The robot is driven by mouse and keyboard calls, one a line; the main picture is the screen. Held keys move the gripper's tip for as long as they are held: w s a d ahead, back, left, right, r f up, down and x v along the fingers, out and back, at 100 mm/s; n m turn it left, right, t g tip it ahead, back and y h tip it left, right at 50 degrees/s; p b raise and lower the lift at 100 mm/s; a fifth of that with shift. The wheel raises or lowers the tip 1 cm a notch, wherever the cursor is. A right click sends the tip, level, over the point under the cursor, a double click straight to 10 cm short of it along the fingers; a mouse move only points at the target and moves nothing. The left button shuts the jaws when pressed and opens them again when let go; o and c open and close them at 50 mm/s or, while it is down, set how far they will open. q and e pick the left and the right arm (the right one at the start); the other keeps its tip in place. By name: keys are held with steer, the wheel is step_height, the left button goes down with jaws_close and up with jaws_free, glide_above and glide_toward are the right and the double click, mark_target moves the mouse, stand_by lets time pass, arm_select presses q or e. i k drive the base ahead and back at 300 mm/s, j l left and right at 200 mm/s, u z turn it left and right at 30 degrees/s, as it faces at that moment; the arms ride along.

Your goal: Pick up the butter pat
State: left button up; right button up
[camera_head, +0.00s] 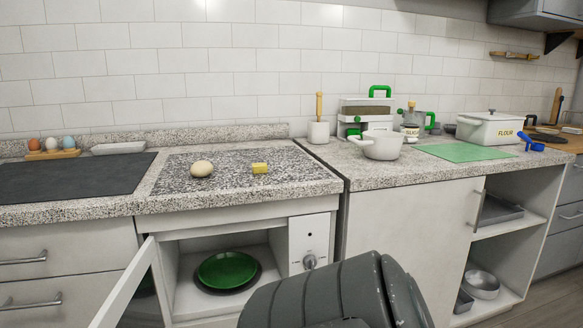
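A large dark grey ribbed part, apparently one of my arm links, fills the bottom centre and hides part of the cabinet front. Neither of my grippers shows in the head view.
A dark panel (70,178) and an egg holder (53,154) are at left. A white pot (380,145), green mat (465,152) and flour box (490,127) stand on the right counter. An open cabinet door (130,285) juts out below; inside is a green plate (227,269).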

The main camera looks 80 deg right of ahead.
mark_target(257, 169)
steer(key=z, duration=1.8)
